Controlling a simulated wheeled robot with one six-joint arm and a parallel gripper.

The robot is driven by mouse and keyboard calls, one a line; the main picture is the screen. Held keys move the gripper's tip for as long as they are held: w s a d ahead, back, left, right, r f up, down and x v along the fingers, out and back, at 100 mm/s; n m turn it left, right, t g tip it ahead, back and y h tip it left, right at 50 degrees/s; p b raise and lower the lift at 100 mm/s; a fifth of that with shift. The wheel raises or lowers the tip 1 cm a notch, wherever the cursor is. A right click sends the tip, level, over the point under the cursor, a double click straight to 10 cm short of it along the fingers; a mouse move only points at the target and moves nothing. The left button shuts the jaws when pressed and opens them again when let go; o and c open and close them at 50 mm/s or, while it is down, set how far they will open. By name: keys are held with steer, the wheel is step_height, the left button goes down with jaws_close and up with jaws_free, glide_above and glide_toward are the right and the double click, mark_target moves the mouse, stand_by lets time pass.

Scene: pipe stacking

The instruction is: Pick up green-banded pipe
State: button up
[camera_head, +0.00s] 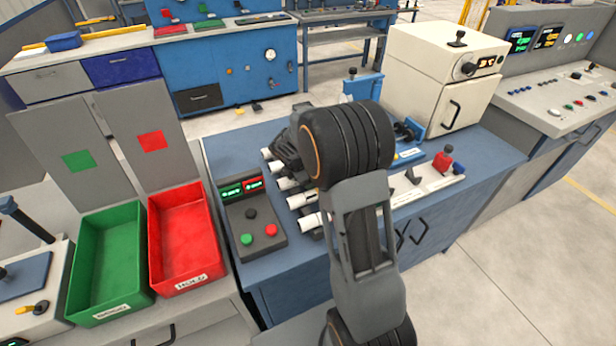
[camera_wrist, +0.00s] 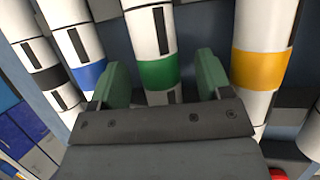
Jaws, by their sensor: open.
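In the wrist view, the green-banded pipe (camera_wrist: 158,74) is white with one green band and a dark stripe. It lies in a row of similar pipes. My gripper (camera_wrist: 162,76) is open, with one green finger on each side of the green band. The pipe appears between the fingers, and I cannot tell whether they touch it. The palm hides its lower part. In the head view, my arm and gripper cover most of the row, leaving white pipe ends (camera_head: 309,220) in sight but no band colours.
A yellow-banded pipe (camera_wrist: 259,69) lies right of the fingers; blue-banded (camera_wrist: 93,73) and black-banded (camera_wrist: 53,76) pipes lie left. In the head view, a control box (camera_head: 250,220), a red bin (camera_head: 186,238) and a green bin (camera_head: 108,262) stand left of the pipes.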

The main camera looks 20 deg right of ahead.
steer(key=shift+d+f, duration=0.1)
steer(key=shift+f, duration=0.1)
steer(key=c, duration=1)
steer(key=shift+c, duration=0.2)
steer(key=shift+r, duration=0.1)
steer(key=shift+r, duration=0.55)
step_height(320, 180, up, 3)
steer(key=shift+s+f, duration=0.1)
steer(key=shift+f, duration=0.1)
steer(key=s+r, duration=0.9)
steer(key=s, duration=0.4)
steer(key=shift+s+d+p, duration=0.35)
steer(key=shift+d+p, duration=0.05)
